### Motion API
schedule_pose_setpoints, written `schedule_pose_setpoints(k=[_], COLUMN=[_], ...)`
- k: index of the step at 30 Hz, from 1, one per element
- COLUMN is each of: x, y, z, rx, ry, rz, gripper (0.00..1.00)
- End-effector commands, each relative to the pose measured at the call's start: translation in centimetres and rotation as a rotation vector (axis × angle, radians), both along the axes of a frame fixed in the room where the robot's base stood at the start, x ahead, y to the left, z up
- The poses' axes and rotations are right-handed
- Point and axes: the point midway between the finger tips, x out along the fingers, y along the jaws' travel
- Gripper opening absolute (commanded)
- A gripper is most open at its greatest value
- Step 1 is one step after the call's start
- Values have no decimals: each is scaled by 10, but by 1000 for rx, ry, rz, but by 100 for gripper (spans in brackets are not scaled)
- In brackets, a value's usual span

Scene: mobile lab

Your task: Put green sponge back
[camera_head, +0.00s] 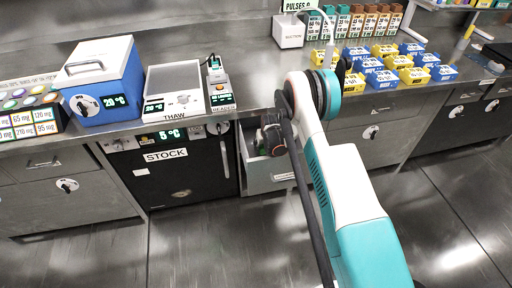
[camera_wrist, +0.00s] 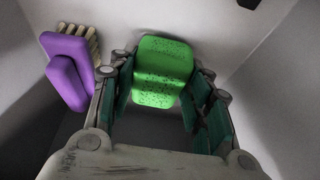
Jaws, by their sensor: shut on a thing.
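The green sponge (camera_wrist: 163,72) is in the middle of the wrist view, between the fingertips of my gripper (camera_wrist: 161,80). The fingers are shut on it. Around it are the pale walls of a container, which looks like the open drawer. In the head view my gripper (camera_head: 272,134) is low at the front of the counter, over the open drawer (camera_head: 268,177). Whether the sponge touches the drawer floor I cannot tell.
A purple sponge or brush (camera_wrist: 69,70) with pale bristles lies left of my gripper, close to the left finger. The counter above holds a blue box (camera_head: 101,82), a thaw tray (camera_head: 174,92) and several yellow and blue bins (camera_head: 384,78). The STOCK door (camera_head: 176,172) is left of the drawer.

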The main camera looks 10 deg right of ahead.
Motion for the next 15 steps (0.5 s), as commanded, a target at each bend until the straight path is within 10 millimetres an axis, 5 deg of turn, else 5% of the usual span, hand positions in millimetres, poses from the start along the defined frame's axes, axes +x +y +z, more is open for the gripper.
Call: schedule_pose_setpoints(k=[9, 15], x=[22, 20], y=[38, 34], z=[-2, -12], rx=[-1, 0], ry=[0, 0], rz=[3, 0], gripper=[23, 23])
